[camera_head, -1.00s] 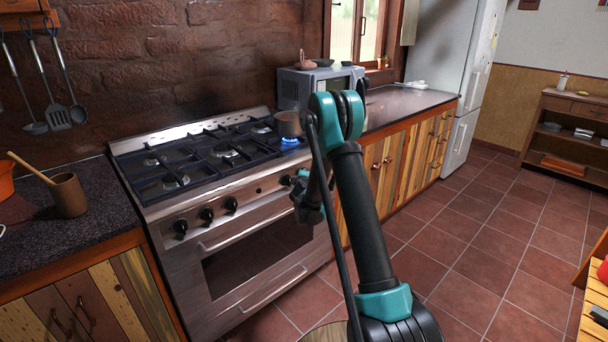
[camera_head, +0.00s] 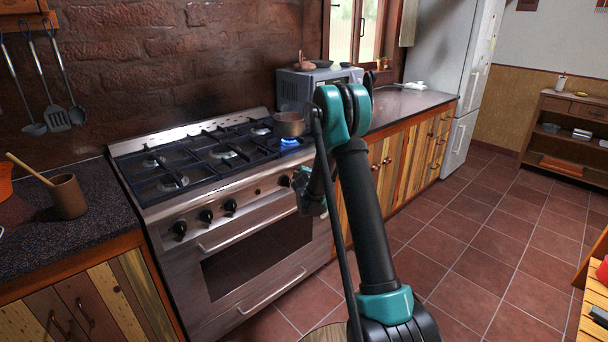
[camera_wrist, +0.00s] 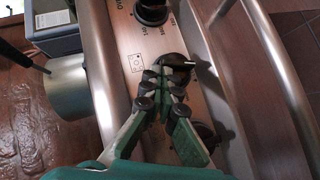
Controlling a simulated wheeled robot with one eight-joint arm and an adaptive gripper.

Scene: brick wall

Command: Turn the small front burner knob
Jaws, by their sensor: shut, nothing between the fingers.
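The stove (camera_head: 250,200) has a row of black knobs on its steel front panel. In the wrist view my gripper (camera_wrist: 164,78) is shut and empty, with its tips against or very close to a black knob (camera_wrist: 175,61); I cannot tell whether they touch. A second knob (camera_wrist: 152,12) is above it in that view, and another (camera_wrist: 206,135) is partly behind the right finger. In the head view one knob (camera_head: 284,181) shows just left of my arm, which hides the panel's right end. My gripper (camera_head: 312,200) is mostly hidden there by my arm.
A blue flame (camera_head: 290,142) burns at the front right burner, beside a small pot (camera_head: 289,124). Oven handles (camera_head: 250,238) stick out below the panel. A microwave (camera_head: 300,88) stands on the right counter. Tiled floor (camera_head: 470,240) is clear to the right.

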